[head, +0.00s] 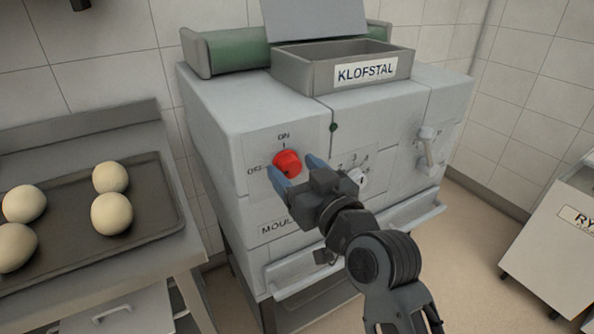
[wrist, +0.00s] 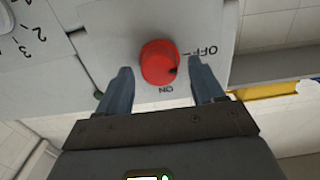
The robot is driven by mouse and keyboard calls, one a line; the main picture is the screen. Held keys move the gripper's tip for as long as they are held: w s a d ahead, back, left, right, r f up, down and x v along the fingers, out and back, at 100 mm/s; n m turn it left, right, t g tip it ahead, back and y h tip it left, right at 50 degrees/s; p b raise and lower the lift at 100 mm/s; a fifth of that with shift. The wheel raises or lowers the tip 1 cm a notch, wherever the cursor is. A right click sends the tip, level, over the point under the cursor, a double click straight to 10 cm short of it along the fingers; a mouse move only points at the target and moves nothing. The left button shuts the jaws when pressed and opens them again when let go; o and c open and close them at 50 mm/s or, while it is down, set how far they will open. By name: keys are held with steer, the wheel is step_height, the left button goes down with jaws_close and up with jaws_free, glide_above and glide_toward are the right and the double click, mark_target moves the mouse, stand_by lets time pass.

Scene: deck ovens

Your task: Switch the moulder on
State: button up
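The moulder (head: 215,118) is a pale grey machine with a red round knob (head: 287,160) on its front, between the labels OFF at left and ON above. My gripper (head: 294,167) is open at the knob, one blue-grey finger on each side. In the wrist view the red knob (wrist: 158,62) sits between the fingertips of my gripper (wrist: 160,66), with a visible gap on both sides. A small dark mark shows on the knob's lower right there, toward the OFF and ON side; its exact setting is hard to tell.
A numbered dial (head: 357,178) is just right of my gripper, and a pale lever (head: 426,148) is farther right. An open KLOFSTAL box (head: 285,70) sits on top. A dark tray (head: 152,222) with several dough balls lies at left. A white RYE bin (head: 553,245) stands at right.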

steer(key=c, duration=1)
steer(key=shift+m, duration=0.3)
steer(key=m+p, duration=0.2)
steer(key=m, duration=0.1)
steer(key=shift+d+r+m, duration=0.1)
steer(key=shift+m, duration=0.2)
steer(key=m+p, duration=0.2)
steer(key=m, duration=0.2)
steer(key=shift+d+m+p, duration=0.1)
steer(key=shift+m+p, duration=0.2)
steer(key=shift+p, duration=0.05)
steer(key=m+p, duration=0.3)
steer(key=m, duration=0.2)
steer(key=shift+w, duration=0.1)
steer(key=shift+f+m+p, duration=0.15)
steer(key=shift+m+p, duration=0.3)
steer(key=shift+m, duration=0.55)
steer(key=shift+f+m+p, duration=0.15)
steer(key=shift+m+p, duration=0.25)
steer(key=shift+m, duration=0.6)
